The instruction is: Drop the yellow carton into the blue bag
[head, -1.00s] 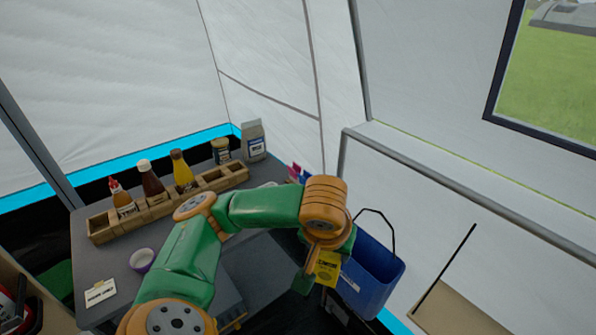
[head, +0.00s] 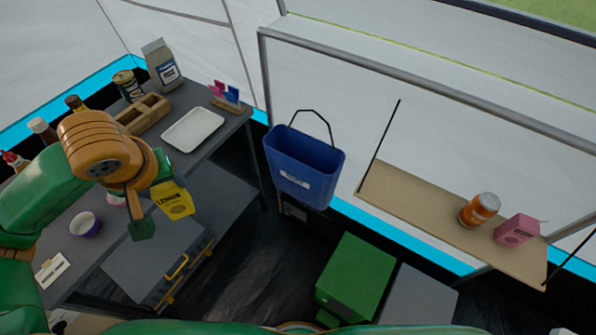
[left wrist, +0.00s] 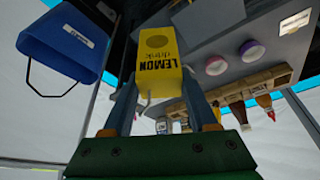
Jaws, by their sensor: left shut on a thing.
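The yellow carton (head: 173,200), marked LEMON, is held by my left gripper (head: 145,208) above the low grey surface at the left of the head view. In the left wrist view the carton (left wrist: 157,62) sits between the two fingers of my left gripper (left wrist: 160,108). The blue bag (head: 305,165) hangs open-topped on the white panel, to the right of the carton and apart from it. Its black handle stands up above the rim. The bag also shows at the upper left of the left wrist view (left wrist: 62,42). My right gripper is out of view.
A shelf (head: 420,215) right of the bag holds an orange jar (head: 479,210) and a pink carton (head: 516,230). A green box (head: 356,278) stands on the floor below. The counter at left carries a white tray (head: 193,130), a wooden rack (head: 143,114) and bottles.

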